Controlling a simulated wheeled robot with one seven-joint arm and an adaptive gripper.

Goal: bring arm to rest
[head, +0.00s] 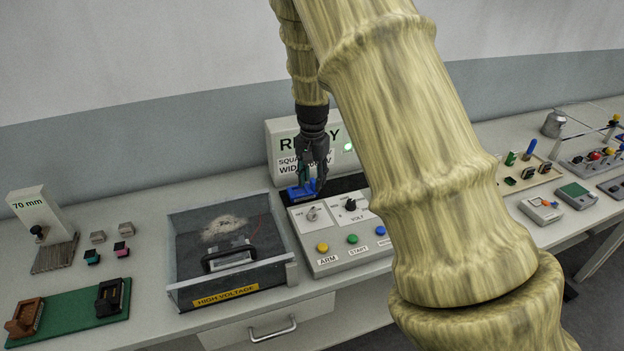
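My gripper (311,176) is dark and points down in the middle of the head view, just in front of the white sign and behind the grey control panel. A small blue object (302,191) is directly at its fingertips, with a teal bit beside the fingers. I cannot tell whether the fingers touch or grip it, or whether they are open. My thick yellowish arm crosses the view from top centre to bottom right and hides part of the bench.
The control panel (327,262) has knobs and coloured buttons. Left of it stands a clear-sided box (181,297) labelled HIGH VOLTAGE. The white sign (282,130) stands behind. Several devices stand at right.

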